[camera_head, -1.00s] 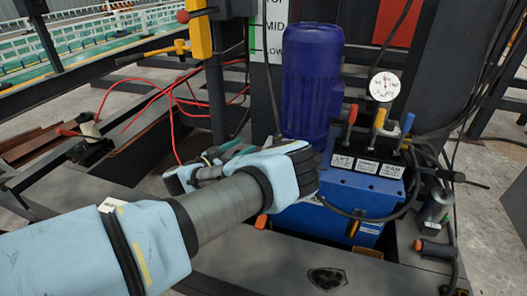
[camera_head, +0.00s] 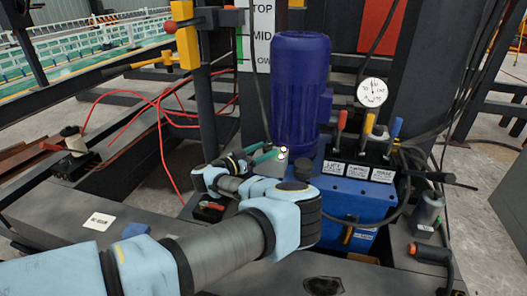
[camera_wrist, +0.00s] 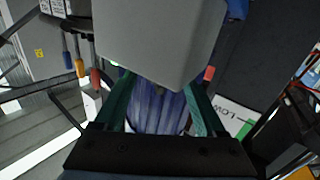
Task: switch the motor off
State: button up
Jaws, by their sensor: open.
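The blue motor (camera_head: 300,85) stands upright on the blue power unit (camera_head: 345,200). A grey box (camera_head: 268,172) sits at the motor's lower left, with a small lit green spot (camera_head: 284,149) near it. In the wrist view the grey box (camera_wrist: 160,38) fills the top middle in front of the ribbed motor (camera_wrist: 155,112). A green light (camera_wrist: 113,63) and a red piece (camera_wrist: 209,74) show at its two sides. My gripper (camera_head: 270,156) has its teal fingers apart beside the box; in the wrist view the open fingers (camera_wrist: 160,88) flank it. Contact is unclear.
Red, yellow and blue levers (camera_head: 368,127) stand right of the motor under a round gauge (camera_head: 372,92). A black post with a yellow block (camera_head: 185,35) rises on the left. Red hoses (camera_head: 160,115) lie behind. A cylinder (camera_head: 428,212) stands at the right.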

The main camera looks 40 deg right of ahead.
grip_shut()
dwell(0.7)
